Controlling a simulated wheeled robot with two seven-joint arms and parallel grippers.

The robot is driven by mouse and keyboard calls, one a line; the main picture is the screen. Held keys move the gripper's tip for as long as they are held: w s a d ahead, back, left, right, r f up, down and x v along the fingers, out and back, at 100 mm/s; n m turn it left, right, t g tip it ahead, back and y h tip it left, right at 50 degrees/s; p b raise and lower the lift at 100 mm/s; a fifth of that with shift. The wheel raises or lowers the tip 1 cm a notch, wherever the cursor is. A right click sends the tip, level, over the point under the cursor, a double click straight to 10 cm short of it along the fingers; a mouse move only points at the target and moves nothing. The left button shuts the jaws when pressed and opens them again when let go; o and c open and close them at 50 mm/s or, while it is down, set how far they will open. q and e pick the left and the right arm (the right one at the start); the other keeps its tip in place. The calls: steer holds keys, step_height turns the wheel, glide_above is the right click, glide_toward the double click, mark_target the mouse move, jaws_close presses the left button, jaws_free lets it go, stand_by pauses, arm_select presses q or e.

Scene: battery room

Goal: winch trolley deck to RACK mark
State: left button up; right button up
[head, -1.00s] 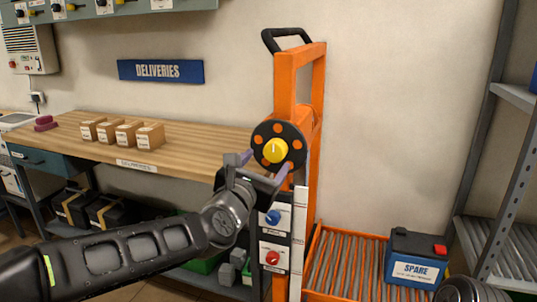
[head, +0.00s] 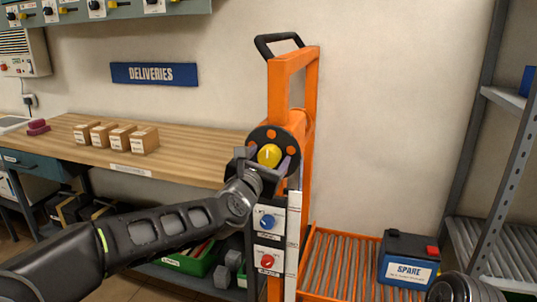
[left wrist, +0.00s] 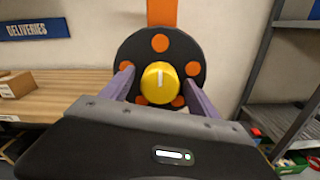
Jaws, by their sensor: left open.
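The orange winch trolley (head: 312,150) stands at the centre, its roller deck (head: 340,258) low at its right side. Its black winch wheel with orange dots has a yellow hub knob (head: 269,155), which also shows in the left wrist view (left wrist: 159,82). My left gripper (head: 271,167) is open in front of the wheel, its fingers on either side of the yellow knob. I cannot tell whether they touch it. A blue knob (head: 267,221) and a red knob (head: 267,261) sit on white plates below. Only a rounded part of my right arm shows, not its gripper.
A wooden bench (head: 190,165) with several small boxes stands at the left under a DELIVERIES sign (head: 154,74). A grey roller rack (head: 480,240) stands at the right.

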arm_select(q)
steer(key=shift+w+d, duration=0.15)
steer(key=shift+w, duration=0.15)
steer(key=c, duration=1.4)
